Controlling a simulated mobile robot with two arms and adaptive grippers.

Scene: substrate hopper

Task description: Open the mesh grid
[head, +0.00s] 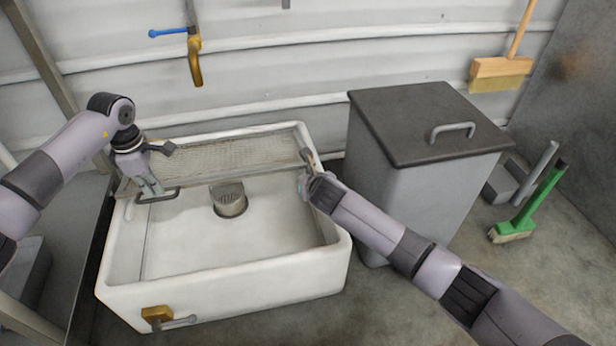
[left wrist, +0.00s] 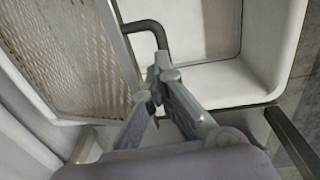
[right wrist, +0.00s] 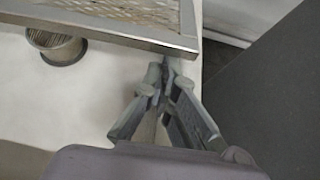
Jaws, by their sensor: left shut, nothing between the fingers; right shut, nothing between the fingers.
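The mesh grid (head: 235,155), a metal-framed wire panel, spans the back part of the white basin (head: 125,270); the front part is uncovered. A dark bent handle (head: 172,195) is at the left end of the grid's front edge. My left gripper (head: 152,188) is shut and empty beside this handle (left wrist: 150,27); in the left wrist view its tips (left wrist: 161,72) are close to the bar, contact unclear. My right gripper (head: 308,170) is shut and empty at the basin's right rim. In the right wrist view its tips (right wrist: 164,75) are just by the frame's edge (right wrist: 130,36).
A round metal drain piece (head: 230,203) stands in the basin. A grey bin with a dark lid (head: 425,115) stands close on the right. A brass tap (head: 195,60) hangs above the basin. A green brush (head: 530,205) is at the far right.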

